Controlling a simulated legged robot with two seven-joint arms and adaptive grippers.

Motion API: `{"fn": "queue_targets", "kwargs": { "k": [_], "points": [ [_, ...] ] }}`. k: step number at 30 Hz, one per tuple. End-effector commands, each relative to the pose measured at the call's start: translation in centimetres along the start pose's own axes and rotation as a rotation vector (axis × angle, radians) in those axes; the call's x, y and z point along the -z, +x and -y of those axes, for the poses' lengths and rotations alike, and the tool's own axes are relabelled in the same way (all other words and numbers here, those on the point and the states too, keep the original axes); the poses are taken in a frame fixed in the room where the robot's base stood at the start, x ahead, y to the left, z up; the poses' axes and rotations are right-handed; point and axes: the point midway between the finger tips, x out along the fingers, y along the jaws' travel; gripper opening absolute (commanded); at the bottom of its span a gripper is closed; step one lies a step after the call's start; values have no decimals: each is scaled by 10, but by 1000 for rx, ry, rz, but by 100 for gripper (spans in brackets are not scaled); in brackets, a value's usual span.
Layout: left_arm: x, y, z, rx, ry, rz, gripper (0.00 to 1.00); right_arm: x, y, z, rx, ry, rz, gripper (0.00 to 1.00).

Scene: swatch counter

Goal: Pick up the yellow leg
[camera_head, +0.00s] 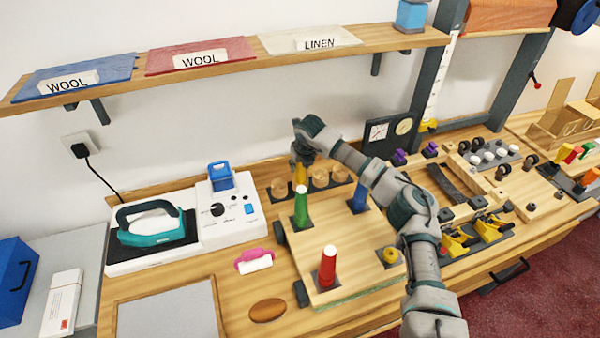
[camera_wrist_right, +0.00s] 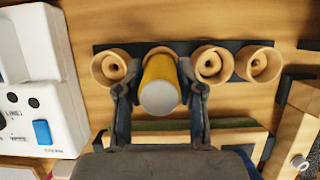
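The yellow leg (camera_head: 300,175) stands in one cup of a dark rack with several wooden cups at the back of the counter. In the right wrist view the yellow leg (camera_wrist_right: 160,85) points up toward the camera. My right gripper (camera_head: 302,158) reaches down over it from above. In the wrist view the right gripper (camera_wrist_right: 160,72) has one finger on each side of the leg, with what look like narrow gaps; contact at the tips is unclear. My left gripper is not in view.
A green leg (camera_head: 301,208), a red leg (camera_head: 327,268) and a blue leg (camera_head: 358,196) stand upright on a wooden board (camera_head: 345,245). An iron (camera_head: 150,225) and a white control box (camera_head: 232,207) stand to the left. A shelf (camera_head: 230,65) runs above.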

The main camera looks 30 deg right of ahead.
Motion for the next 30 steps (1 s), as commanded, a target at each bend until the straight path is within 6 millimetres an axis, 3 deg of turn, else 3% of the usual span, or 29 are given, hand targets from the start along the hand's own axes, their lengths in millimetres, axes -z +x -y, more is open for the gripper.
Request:
{"fn": "queue_targets", "kwargs": {
  "k": [11, 15, 22, 30],
  "points": [
    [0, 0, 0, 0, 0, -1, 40, -2, -4, 1, -1, 1, 0, 0],
    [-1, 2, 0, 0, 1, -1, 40, -12, -26, 1, -2, 1, 3, 0],
    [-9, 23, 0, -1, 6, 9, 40, -30, -72, 0, -1, 0, 3, 0],
    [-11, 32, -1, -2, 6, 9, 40, -38, -92, 0, -1, 0, 0, 0]
  ]
}}
